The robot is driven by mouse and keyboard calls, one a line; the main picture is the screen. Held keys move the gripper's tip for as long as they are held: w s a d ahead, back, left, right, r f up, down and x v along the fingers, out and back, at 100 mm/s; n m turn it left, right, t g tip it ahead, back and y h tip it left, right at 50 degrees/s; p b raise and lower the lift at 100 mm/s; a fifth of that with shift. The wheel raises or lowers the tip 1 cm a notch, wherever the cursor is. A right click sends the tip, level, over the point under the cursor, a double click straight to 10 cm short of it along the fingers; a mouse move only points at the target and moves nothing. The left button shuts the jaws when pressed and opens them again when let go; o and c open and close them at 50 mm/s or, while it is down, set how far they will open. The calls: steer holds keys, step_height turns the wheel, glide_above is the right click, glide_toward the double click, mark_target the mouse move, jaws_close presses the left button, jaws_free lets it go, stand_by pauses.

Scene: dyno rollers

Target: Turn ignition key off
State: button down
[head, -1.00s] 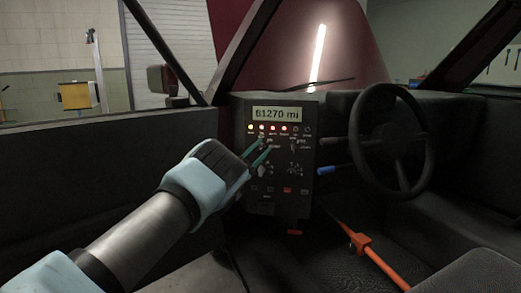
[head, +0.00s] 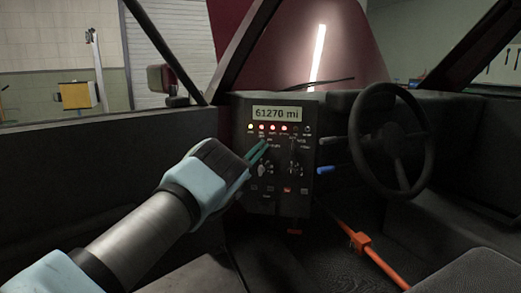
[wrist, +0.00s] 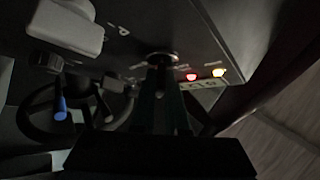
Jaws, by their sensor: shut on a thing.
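The dark dash panel (head: 280,183) carries a display reading 61270 mi and a row of lights, several of them lit red and one yellow. My gripper (head: 263,147) reaches in from the left, with its teal fingers at the upper left part of the panel, below the lights. In the wrist view the dark fingers (wrist: 160,90) meet close together just in front of the round ignition lock (wrist: 160,58). They are shut on the ignition key, which is mostly hidden between them, so its angle cannot be told.
The steering wheel (head: 390,138) stands to the right of the panel. A blue-ended lever (head: 326,170) sits at the panel's right edge. An orange bar (head: 362,244) crosses the floor below. The dark door (head: 90,165) lies on the left.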

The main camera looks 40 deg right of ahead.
steer(key=shift+w+f+n+t+b, duration=0.1)
steer(key=shift+f+n+t+b, duration=0.15)
steer(key=shift+n+t+b, duration=0.25)
steer(key=shift+f+n+h+b, duration=0.1)
steer(key=shift+n+h+b, duration=0.2)
steer(key=shift+b, duration=0.1)
steer(key=n+t+b, duration=0.5)
steer(key=n+t, duration=0.1)
steer(key=n, duration=0.1)
steer(key=shift+w+a+f+t+h, duration=0.1)
steer(key=shift+t+h, duration=0.2)
steer(key=shift+h, duration=0.1)
steer(key=n+t+y+b, duration=0.1)
steer(key=n+t+b, duration=0.1)
steer(key=n+t, duration=0.2)
steer(key=n+t+y+b, duration=0.2)
steer(key=n+t+b, duration=0.1)
steer(key=n+t, duration=0.1)
steer(key=shift+n, duration=0.6)
steer(key=shift+r+n+t, duration=0.2)
steer(key=shift+n+t, duration=0.1)
steer(key=c, duration=1)
jaws_free()
steer(key=shift+o, duration=0.4)
steer(key=shift+r, duration=0.1)
